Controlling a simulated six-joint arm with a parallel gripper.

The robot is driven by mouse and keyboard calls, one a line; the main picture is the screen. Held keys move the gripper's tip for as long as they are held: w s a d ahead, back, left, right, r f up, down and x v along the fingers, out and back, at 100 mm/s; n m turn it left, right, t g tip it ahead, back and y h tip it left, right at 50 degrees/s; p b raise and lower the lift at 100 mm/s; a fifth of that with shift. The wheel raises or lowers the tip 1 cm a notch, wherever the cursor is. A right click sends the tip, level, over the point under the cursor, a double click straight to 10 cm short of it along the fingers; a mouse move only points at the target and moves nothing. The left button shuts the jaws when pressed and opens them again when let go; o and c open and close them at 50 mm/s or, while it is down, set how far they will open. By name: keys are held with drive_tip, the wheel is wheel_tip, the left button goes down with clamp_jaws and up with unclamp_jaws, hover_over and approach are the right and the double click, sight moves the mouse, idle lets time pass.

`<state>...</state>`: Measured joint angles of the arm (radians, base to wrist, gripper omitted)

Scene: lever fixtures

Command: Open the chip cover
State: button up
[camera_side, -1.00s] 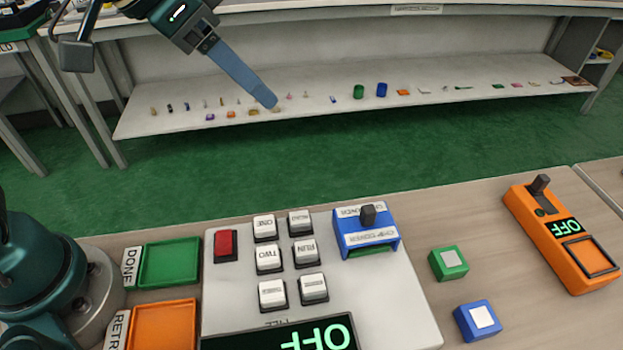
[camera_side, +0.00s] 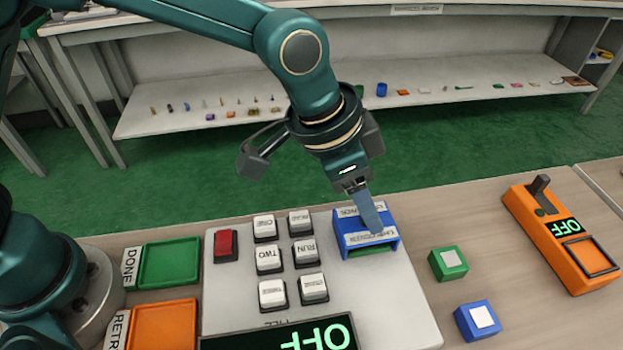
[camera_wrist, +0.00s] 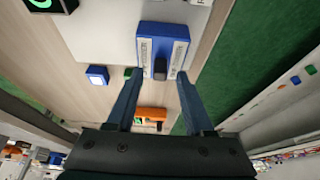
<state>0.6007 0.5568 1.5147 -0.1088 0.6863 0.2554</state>
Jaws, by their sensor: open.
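The chip cover is a blue housing (camera_side: 352,239) with white label strips, on the right part of the light grey panel. Its dark lever knob is hidden behind my gripper in the side view. In the wrist view the blue cover (camera_wrist: 163,35) lies ahead of my fingers, with the dark knob (camera_wrist: 160,68) between the two fingertips. My gripper (camera_side: 376,229) is open, pointing down at the cover. In the wrist view my gripper (camera_wrist: 160,75) has one finger on each side of the knob; I cannot tell whether either touches it.
White buttons (camera_side: 268,259) and a red button (camera_side: 226,246) stand left of the cover. A green block (camera_side: 436,264) and a blue block (camera_side: 466,326) lie to its right. An orange switch box reading OFF (camera_side: 545,240) is farther right. A display (camera_side: 225,343) reads OFF.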

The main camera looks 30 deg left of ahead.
drive_tip(key=shift+d+f, duration=0.1)
drive_tip(key=shift+f, duration=0.2)
clamp_jaws()
idle(1.3)
